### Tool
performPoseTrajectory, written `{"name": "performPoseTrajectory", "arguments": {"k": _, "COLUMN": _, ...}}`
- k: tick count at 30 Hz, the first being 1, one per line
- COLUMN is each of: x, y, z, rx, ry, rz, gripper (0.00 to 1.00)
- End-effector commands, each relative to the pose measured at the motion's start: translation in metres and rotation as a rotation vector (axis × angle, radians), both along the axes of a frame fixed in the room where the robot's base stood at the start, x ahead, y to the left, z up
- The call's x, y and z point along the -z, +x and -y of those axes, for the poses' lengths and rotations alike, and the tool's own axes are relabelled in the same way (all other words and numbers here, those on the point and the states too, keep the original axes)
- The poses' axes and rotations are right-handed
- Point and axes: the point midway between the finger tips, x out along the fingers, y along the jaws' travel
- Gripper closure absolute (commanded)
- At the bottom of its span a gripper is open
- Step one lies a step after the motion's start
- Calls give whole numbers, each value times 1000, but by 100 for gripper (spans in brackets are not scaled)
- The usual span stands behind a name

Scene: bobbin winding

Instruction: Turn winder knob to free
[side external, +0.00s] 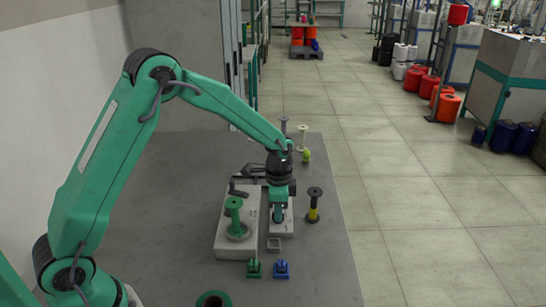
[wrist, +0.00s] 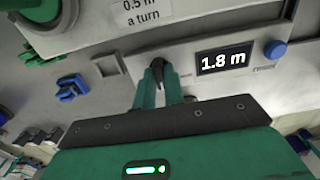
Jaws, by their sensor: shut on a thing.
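The winder is a light grey box (side external: 230,240) on the dark table, with a green bobbin (side external: 236,215) standing on it. Its lower panel carries a small dark knob (wrist: 157,64), seen in the wrist view left of a display (wrist: 223,59) reading 1.8 m. My gripper (side external: 278,213) points down over this panel. In the wrist view the green fingers of my gripper (wrist: 160,83) are closed on the knob. The fingers cover part of the knob, and I cannot read any position marks around it. A blue button (wrist: 275,50) sits right of the display.
A label reading 0.5 m a turn (wrist: 141,13) is on the box. A green clip (side external: 253,268) and a blue clip (side external: 281,268) lie in front. A yellow-and-black bobbin (side external: 314,206) stands at right. Pale spools (side external: 303,136) stand behind. The table's front right is clear.

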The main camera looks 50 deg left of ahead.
Motion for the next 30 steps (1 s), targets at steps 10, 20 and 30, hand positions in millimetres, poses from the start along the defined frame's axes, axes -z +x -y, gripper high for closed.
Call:
{"name": "performPoseTrajectory", "arguments": {"k": 10, "x": -1, "y": 0, "z": 0, "rx": -1, "ry": -1, "rz": 1, "gripper": 67}}
{"name": "performPoseTrajectory", "arguments": {"k": 20, "x": -4, "y": 0, "z": 0, "rx": -2, "ry": 0, "rz": 1, "gripper": 67}}
{"name": "performPoseTrajectory", "arguments": {"k": 30, "x": -39, "y": 1, "z": 0, "rx": -2, "ry": 0, "rz": 4, "gripper": 67}}
